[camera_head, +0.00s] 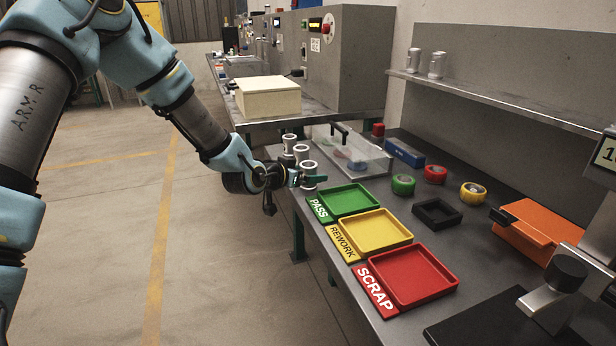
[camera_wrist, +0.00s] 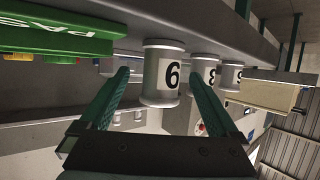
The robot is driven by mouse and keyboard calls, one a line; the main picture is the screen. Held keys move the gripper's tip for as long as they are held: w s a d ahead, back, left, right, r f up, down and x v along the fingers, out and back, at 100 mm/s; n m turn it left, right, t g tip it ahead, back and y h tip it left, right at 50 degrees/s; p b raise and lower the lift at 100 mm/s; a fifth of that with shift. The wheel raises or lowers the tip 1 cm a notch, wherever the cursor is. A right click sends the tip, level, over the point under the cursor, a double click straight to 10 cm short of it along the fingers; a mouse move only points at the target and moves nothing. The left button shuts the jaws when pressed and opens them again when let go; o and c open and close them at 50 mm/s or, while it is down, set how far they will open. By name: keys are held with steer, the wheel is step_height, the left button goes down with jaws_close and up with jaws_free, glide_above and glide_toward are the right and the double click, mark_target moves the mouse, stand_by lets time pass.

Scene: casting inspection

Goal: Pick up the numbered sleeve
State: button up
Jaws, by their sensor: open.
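Several pale metal sleeves stand in a row at the near left edge of the bench. The nearest numbered sleeve (camera_head: 309,168) has dark green fingers beside it in the head view. In the wrist view this sleeve (camera_wrist: 160,92) shows a white label whose digit looks like a 9, though the view is turned over. My gripper (camera_head: 303,180) is open, with one finger on each side of the sleeve in the wrist view (camera_wrist: 161,80). I cannot tell whether either finger touches it. Two more labelled sleeves, the middle one (camera_wrist: 204,70) and the far one (camera_wrist: 231,76), stand behind.
Green PASS (camera_head: 350,187), yellow REWORK (camera_head: 408,236) and red SCRAP (camera_head: 455,281) trays lie on the bench right of my gripper. A clear-sided box (camera_head: 375,163) stands behind the sleeves. Tape rolls (camera_head: 403,185) and a black square frame (camera_head: 455,222) lie farther right.

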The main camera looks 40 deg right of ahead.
mark_target(314, 174)
steer(key=shift+p+x, duration=0.55)
steer(key=shift+x, duration=1.7)
steer(key=shift+w+a+f, duration=0.1)
steer(key=shift+f, duration=0.05)
jaws_close()
